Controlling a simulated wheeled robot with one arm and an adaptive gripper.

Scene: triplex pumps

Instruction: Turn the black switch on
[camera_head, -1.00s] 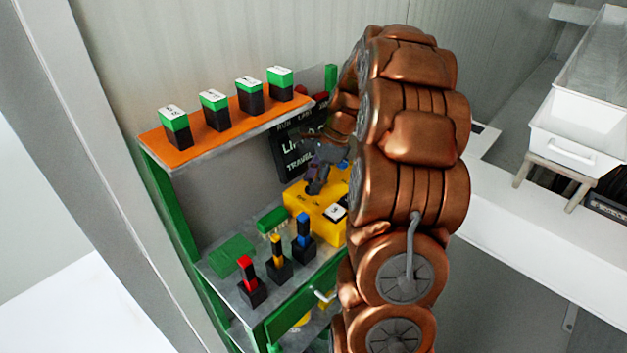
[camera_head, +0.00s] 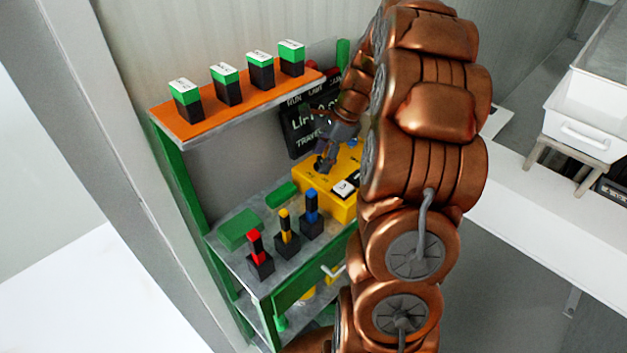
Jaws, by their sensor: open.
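A yellow box (camera_head: 340,203) stands on the green-framed bench, partly hidden behind my copper-coloured arm. A small white piece (camera_head: 343,190) with dark edges sits on its top. I cannot clearly make out the black switch; my gripper and arm cover part of the box top. My gripper (camera_head: 323,168) is open, its dark fingers pointing down over the back left part of the box top. I cannot tell whether they touch the box.
Red (camera_head: 255,245), yellow (camera_head: 285,227) and blue (camera_head: 311,207) levers stand in front of the box. Several green-and-black blocks stand on an orange shelf (camera_head: 205,128) above. A black sign (camera_head: 298,128) is behind my gripper. White drawers (camera_head: 580,140) stand at right.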

